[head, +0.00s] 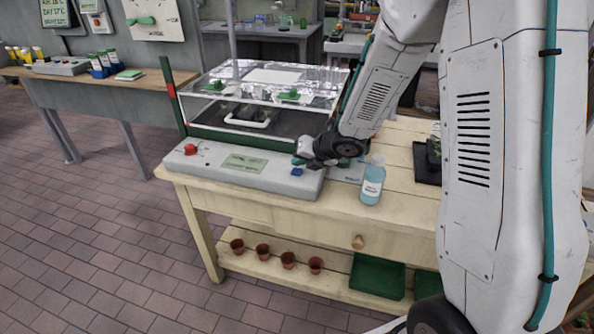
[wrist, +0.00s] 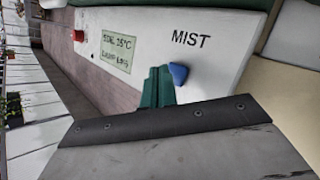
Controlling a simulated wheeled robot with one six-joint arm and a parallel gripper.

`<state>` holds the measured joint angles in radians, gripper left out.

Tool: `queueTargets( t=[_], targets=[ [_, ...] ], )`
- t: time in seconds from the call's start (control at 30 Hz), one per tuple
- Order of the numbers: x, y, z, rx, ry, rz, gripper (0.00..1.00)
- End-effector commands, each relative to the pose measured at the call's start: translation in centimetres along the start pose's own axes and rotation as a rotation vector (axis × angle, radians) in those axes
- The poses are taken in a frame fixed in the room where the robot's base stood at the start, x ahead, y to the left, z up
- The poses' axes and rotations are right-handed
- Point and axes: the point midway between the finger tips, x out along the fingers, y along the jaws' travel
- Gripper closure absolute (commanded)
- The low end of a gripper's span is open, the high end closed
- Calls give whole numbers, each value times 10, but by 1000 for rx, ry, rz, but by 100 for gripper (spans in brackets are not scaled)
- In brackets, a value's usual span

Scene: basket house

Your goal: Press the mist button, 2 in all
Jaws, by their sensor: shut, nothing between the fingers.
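The blue mist button (wrist: 179,73) sits on a light grey control panel (wrist: 226,62), just below the black word MIST in the wrist view. The button also shows in the head view (head: 297,171) near the right end of the panel (head: 215,175). My gripper (wrist: 158,84) is shut and empty, its green fingers together. In the wrist view the fingertips appear right beside the button's left edge; I cannot tell whether they touch it. In the head view my gripper (head: 299,161) is just above and behind the button.
A red knob (head: 190,149) is at the panel's left end. A glass-topped case (head: 262,100) stands behind the panel. A blue bottle (head: 373,180) stands on the table right of the panel. Small pots (head: 288,260) and a green tray (head: 377,277) are on the lower shelf.

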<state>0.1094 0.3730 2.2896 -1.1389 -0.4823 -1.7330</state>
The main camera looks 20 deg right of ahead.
Motion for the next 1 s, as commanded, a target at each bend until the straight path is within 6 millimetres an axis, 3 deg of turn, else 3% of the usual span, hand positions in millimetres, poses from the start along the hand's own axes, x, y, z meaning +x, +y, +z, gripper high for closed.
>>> queueTargets(
  t=[1.0],
  targets=[
    [7, -5, -5, 1, 0, 0, 100]
  ],
)
